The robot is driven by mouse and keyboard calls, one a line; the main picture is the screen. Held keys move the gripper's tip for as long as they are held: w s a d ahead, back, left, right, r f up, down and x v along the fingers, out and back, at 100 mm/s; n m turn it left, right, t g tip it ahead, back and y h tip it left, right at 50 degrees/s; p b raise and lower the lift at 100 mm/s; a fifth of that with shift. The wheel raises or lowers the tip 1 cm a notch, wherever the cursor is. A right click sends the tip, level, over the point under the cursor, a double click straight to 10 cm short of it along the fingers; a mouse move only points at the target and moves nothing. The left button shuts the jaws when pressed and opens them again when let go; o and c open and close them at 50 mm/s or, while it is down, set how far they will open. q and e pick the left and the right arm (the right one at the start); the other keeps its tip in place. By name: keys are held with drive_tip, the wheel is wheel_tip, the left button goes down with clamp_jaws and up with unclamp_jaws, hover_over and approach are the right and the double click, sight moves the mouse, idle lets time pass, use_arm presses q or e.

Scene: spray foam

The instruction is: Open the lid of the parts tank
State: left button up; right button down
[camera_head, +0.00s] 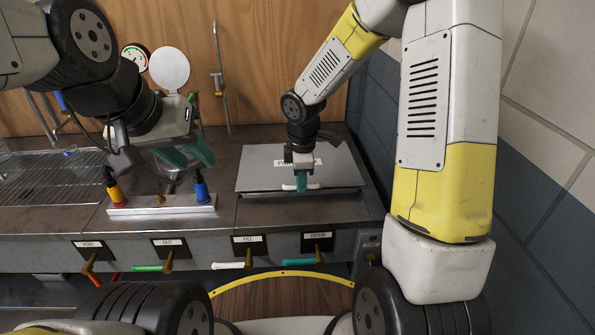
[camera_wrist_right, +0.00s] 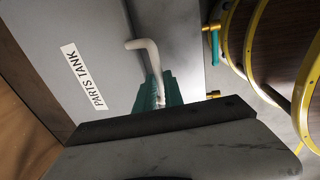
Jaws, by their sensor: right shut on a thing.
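The parts tank lid (camera_head: 262,177) is a flat grey plate at the right of the bench, lying flat or nearly so. Its label reads PARTS TANK in the right wrist view (camera_wrist_right: 84,76). A white bar handle (camera_head: 314,186) runs along its front edge; it also shows in the right wrist view (camera_wrist_right: 146,52). My right gripper (camera_head: 301,183) reaches down from above, its teal fingers shut on the handle and hiding its middle. My left gripper (camera_head: 187,156) hangs empty above the bench to the left, its teal fingers apart.
Below my left gripper, a metal block (camera_head: 160,209) holds a yellow bottle (camera_head: 115,193) and a blue bottle (camera_head: 202,190). A wire rack (camera_head: 50,178) lies at the left. Labelled valves (camera_head: 250,246) line the bench front. A tiled wall (camera_head: 545,190) closes the right side.

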drive_tip(key=w+r+g, duration=0.1)
drive_tip(key=w+r, duration=0.3)
drive_tip(key=r, duration=0.4)
drive_tip(key=w+r+g, duration=0.1)
drive_tip(key=w+r, duration=0.4)
drive_tip(key=r, duration=0.3)
drive_tip(key=shift+w+d+r, duration=0.15)
drive_tip(key=shift+w, duration=0.05)
drive_tip(key=c, duration=1.5)
unclamp_jaws()
drive_tip(key=shift+w, duration=0.15)
drive_tip(key=shift+o, duration=0.2)
wheel_tip(320, 180, up, 8)
drive_tip(key=shift+w, duration=0.1)
